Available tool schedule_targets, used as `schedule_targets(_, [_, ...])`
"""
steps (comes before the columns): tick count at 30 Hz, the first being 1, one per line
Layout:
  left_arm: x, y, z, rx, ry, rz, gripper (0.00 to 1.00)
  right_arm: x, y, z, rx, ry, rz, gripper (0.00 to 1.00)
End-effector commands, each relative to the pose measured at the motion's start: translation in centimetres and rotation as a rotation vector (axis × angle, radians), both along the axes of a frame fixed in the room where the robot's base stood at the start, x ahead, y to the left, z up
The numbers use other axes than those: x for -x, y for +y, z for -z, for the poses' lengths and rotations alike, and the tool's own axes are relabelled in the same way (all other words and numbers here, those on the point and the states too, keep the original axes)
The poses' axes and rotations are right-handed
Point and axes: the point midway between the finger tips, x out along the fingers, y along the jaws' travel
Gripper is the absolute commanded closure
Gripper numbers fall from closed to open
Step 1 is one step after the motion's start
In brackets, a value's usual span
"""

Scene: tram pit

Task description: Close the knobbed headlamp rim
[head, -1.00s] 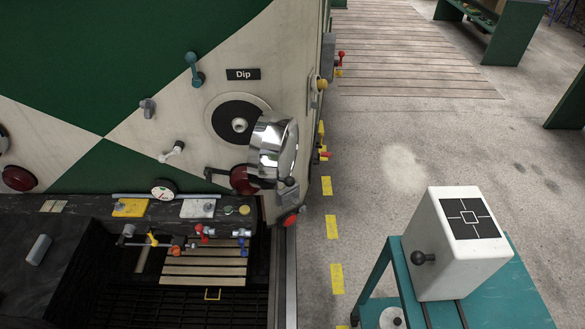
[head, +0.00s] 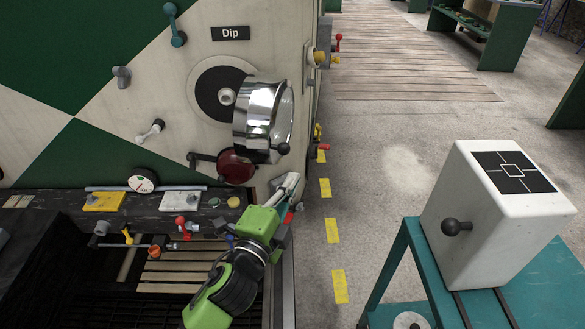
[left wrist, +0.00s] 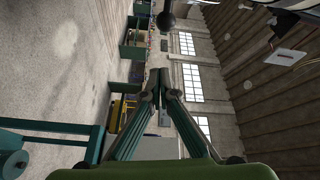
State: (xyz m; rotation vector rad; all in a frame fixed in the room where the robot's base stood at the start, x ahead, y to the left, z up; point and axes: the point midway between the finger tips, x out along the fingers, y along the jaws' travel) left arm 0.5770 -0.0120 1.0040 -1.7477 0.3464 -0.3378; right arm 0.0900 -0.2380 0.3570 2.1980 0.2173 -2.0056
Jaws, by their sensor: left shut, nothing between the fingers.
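The chrome headlamp rim (head: 263,116) stands swung open at the right of the round dark lamp (head: 220,93), under the "Dip" plate. Its black ball knob (head: 283,148) is at the rim's lower right. My left gripper (head: 292,178) is shut and empty, just below the knob and apart from it. In the left wrist view the closed fingertips (left wrist: 158,76) point toward a dark ball, the knob (left wrist: 166,20), with a gap between. Part of the chrome rim shows at the top right there (left wrist: 285,5). My right gripper is not in view.
A red lamp (head: 237,167) sits below the headlamp. A ledge with a gauge (head: 142,180) and small levers runs above the dark pit. A white box with a black knob (head: 457,227) stands on a teal stand (head: 405,262) at right. The floor between is clear.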

Motion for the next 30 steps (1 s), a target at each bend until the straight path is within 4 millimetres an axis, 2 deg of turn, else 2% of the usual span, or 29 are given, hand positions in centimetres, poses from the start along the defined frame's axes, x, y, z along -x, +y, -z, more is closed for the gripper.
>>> schedule_targets(4, [0.0, -0.5, -1.3, -0.007, -0.035, 0.008, 1.00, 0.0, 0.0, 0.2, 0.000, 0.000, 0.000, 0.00])
schedule_targets(8, [-1.4, -1.1, -1.6, -0.006, -0.033, 0.006, 1.00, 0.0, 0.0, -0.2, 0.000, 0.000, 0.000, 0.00])
schedule_targets(22, [-8.9, -4.6, -2.0, -0.005, -0.032, 0.006, 1.00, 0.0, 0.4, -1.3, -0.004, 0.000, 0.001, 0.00])
schedule_targets(24, [-9.0, -3.0, -1.7, -0.009, -0.029, 0.004, 1.00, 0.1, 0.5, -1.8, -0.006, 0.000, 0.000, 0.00])
schedule_targets(30, [-9.1, -1.0, -1.1, -0.006, -0.029, 0.006, 1.00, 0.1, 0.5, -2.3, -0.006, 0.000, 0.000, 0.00])
